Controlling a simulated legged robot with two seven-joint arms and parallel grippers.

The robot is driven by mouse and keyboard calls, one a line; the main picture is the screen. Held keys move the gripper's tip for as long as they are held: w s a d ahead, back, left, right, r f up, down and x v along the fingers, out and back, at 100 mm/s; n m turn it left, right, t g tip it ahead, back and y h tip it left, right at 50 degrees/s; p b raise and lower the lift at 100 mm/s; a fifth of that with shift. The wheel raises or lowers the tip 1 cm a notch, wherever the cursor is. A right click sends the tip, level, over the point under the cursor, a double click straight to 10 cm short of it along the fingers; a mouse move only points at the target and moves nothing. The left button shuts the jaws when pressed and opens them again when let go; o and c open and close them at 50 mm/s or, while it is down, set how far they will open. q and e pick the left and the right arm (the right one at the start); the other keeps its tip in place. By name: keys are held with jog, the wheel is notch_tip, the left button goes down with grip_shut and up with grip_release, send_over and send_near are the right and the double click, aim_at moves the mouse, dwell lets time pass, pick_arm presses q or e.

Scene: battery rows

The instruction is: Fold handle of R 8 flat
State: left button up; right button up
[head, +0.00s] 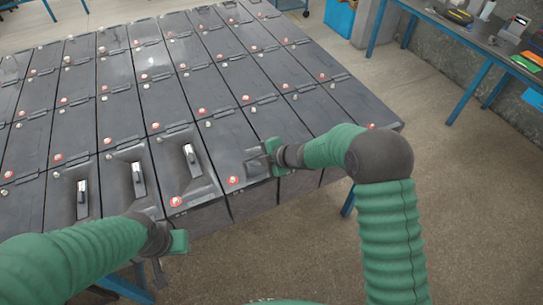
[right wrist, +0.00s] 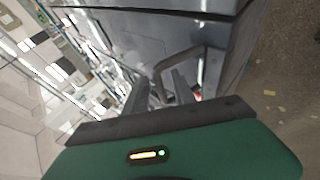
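A dark raised handle loop (right wrist: 190,58) stands up from a grey battery block in the right wrist view. In the head view it is at the near edge of the rows, partly hidden by my right gripper (head: 264,164). In the right wrist view the two fingers of my right gripper (right wrist: 162,92) are apart, with one leg of the loop showing between them; I cannot tell if they touch it. My left gripper (head: 166,262) hangs in front of the near edge, clear of the batteries, its finger gap unclear. No R 8 label is readable.
Rows of grey batteries (head: 165,105) with red and white terminal caps fill the table. Several near blocks have pale latches in recesses (head: 138,180). A blue-legged workbench (head: 470,45) with tools stands at the back right.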

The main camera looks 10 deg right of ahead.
jog(key=v, duration=1.4)
jog(key=shift+d, duration=0.35)
jog(key=shift+w+a+f, duration=0.1)
